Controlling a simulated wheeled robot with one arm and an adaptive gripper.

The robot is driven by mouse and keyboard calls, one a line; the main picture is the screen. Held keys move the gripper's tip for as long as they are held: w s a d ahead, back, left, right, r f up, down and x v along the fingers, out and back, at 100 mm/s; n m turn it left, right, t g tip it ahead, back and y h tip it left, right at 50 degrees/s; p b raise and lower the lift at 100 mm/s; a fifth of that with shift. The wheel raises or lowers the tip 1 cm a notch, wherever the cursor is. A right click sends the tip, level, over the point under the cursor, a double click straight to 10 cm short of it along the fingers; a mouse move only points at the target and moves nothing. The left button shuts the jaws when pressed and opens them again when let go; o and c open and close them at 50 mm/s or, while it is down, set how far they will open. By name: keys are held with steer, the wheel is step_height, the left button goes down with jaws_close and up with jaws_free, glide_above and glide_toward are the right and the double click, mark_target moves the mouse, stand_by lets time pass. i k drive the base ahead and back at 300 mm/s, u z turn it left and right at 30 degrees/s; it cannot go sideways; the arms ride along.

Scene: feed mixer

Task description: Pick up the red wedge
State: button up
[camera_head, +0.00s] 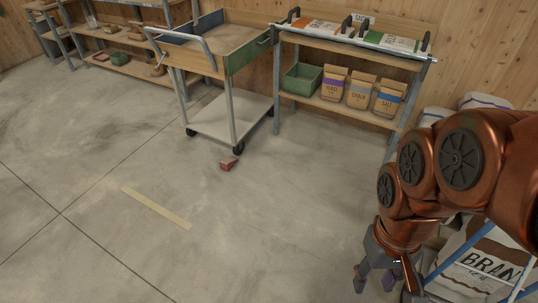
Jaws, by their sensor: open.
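The red wedge (228,164) is a small red block lying on the concrete floor. It sits just in front of the wheeled cart, near the cart's front wheels. My gripper (386,287) hangs at the bottom right of the view, below my copper-coloured arm. Its fingers are spread apart, with nothing seen between them. It is well to the right of the wedge and nearer to me, not touching it.
The cart (214,127) has a green-sided top tray and a low white deck. A shelf unit (341,108) holds a green bin (302,79) and paper bags. A bran sack (487,262) stands at right. The floor left of my gripper is clear, with a yellow strip (156,207).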

mark_target(226, 164)
steer(key=z, duration=0.1)
steer(key=i, duration=3.7)
steer(key=u, duration=3.4)
